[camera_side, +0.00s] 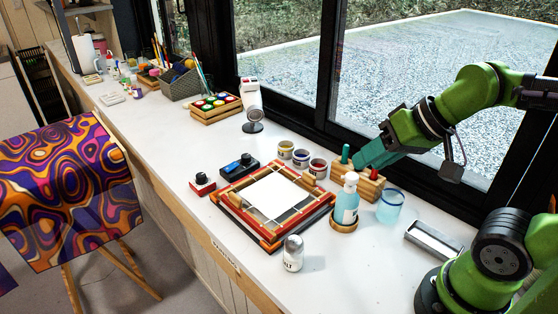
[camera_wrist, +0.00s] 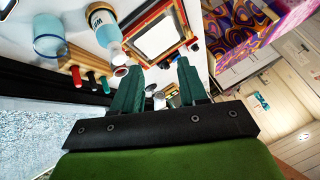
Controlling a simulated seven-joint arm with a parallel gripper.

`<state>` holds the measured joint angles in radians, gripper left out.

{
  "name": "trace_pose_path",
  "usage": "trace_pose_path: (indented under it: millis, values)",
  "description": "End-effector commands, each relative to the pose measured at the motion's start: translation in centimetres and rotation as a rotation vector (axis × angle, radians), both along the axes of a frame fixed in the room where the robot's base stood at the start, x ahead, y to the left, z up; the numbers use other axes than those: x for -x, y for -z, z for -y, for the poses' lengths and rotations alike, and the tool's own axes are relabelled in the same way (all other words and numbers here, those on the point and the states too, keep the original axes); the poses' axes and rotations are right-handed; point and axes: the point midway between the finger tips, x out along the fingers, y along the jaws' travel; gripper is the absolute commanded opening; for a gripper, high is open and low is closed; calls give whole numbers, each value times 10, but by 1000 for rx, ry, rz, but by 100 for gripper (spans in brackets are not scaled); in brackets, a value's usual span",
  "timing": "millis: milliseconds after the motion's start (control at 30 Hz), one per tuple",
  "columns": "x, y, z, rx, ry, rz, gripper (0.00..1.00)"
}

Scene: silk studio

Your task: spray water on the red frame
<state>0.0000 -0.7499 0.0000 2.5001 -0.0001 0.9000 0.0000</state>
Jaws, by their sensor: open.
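The red frame (camera_side: 228,206) lies flat on the white worktop, with wooden inner bars and a white sheet (camera_side: 274,195) in its middle. It also shows at the top of the wrist view (camera_wrist: 190,22). A bottle of pale blue liquid with a white top (camera_side: 346,204) stands upright on a round wooden base (camera_side: 343,226), just right of the frame. The bottle also shows in the wrist view (camera_wrist: 108,30). My gripper (camera_side: 362,160) has green fingers, is open and empty, and hovers above the bottle's far side. Its spread fingers show in the wrist view (camera_wrist: 159,78).
A wooden block (camera_side: 371,187) with coloured handles stands behind the bottle, beside a blue-rimmed glass (camera_side: 390,207). A salt shaker (camera_side: 293,254) stands in front. Several small jars (camera_side: 301,158) sit behind the frame. A grey tray (camera_side: 434,241) lies right. The window runs along the back.

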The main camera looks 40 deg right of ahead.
Motion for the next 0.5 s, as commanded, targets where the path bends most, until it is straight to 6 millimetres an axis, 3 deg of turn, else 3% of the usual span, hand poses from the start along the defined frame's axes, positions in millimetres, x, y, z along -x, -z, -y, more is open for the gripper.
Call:
trace_pose_path:
  millis: [33, 300, 367, 500]
  values:
    - [0, 0, 0, 0, 0, 0, 43]
    - [-13, 5, 6, 11, 11, -54, 1]
    - [-23, 2, 10, 47, -23, -85, 0]
    - [-42, -6, 23, 216, -248, -156, 0]
